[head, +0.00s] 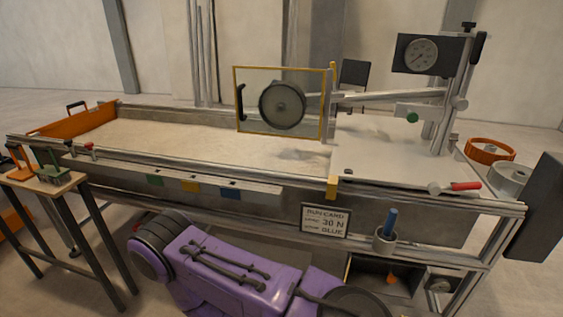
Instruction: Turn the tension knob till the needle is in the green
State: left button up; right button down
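I cannot tell for certain which part is the tension knob. A small green knob (412,118) is on a bracket below the gauge. A black knob (468,27) tops the post, and a metal handwheel (438,287) is low on the right of the frame. Neither of my grippers shows in the head view.
A long sandbed (140,135) carries a dark wheel (282,104) behind a yellow-framed pane. A red-handled tool (464,187) lies on the right deck. A run card (324,221) and a cup with a blue handle (385,238) are at the front rail. A purple wheeled body (225,268) is below.

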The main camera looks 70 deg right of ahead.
aim_at(392, 279)
jog(key=i, duration=1.1)
jog(key=z, duration=3.6)
jog(key=i, duration=0.5)
jog(key=z, duration=0.1)
